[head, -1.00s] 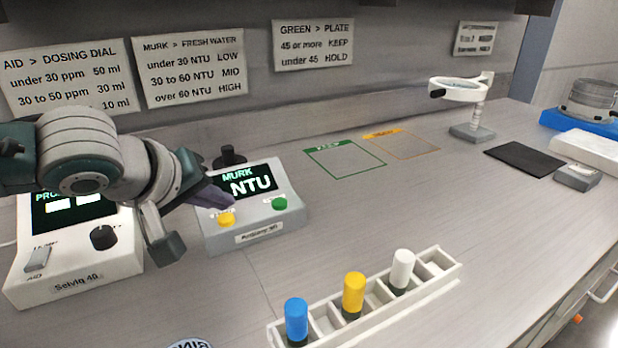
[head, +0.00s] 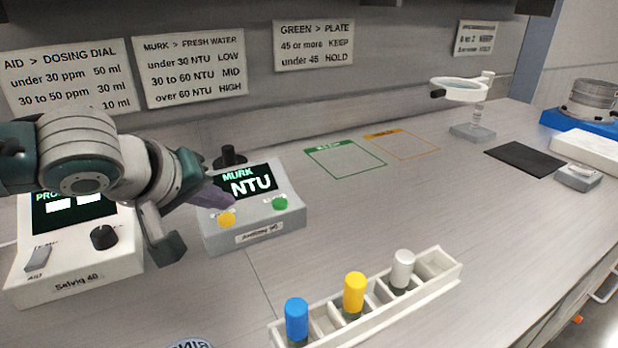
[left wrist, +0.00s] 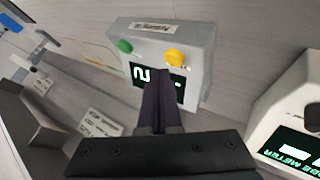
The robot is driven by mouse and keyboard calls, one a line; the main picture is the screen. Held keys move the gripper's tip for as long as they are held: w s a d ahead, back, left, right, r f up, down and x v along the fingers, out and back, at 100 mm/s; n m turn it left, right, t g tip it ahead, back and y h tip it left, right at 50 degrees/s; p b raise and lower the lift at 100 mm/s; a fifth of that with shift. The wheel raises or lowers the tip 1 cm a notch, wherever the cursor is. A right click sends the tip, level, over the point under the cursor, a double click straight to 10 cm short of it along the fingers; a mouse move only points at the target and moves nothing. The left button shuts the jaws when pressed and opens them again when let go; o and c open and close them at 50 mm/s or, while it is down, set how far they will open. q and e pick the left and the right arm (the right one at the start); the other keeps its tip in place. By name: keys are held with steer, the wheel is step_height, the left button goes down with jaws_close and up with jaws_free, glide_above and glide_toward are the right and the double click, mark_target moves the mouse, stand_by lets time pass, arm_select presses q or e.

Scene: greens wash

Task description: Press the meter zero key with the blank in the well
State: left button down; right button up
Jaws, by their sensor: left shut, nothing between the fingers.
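The grey murk meter (head: 255,228) stands on the counter. Its dark screen (head: 250,181) reads MURK and NTU. A yellow key (head: 227,219) and a green key (head: 280,203) sit on its front; their small labels are unreadable. A black round piece (head: 230,156) rises at its back; I cannot tell whether it holds the blank. My left gripper (head: 222,199) is shut and empty, its purple fingers over the left part of the screen. In the left wrist view the fingertips (left wrist: 159,76) are close to the yellow key (left wrist: 175,57); contact cannot be made out. My right gripper is not in view.
A white rack (head: 392,312) holds blue-, yellow- and white-capped vials in front. Green and orange outlined areas, a magnifier (head: 460,90) and a black pad (head: 524,160) lie further right.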

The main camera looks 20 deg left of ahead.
arm_select(q)
steer(key=shift+f, duration=0.15)
steer(key=shift+f, duration=0.25)
steer(key=shift+f+b, duration=0.4)
steer(key=shift+f, duration=0.1)
stand_by(0.8)
stand_by(0.4)
steer(key=shift+r+p, duration=0.9)
steer(key=shift+p, duration=0.25)
step_height(320, 180, up, 5)
steer(key=p, duration=0.5)
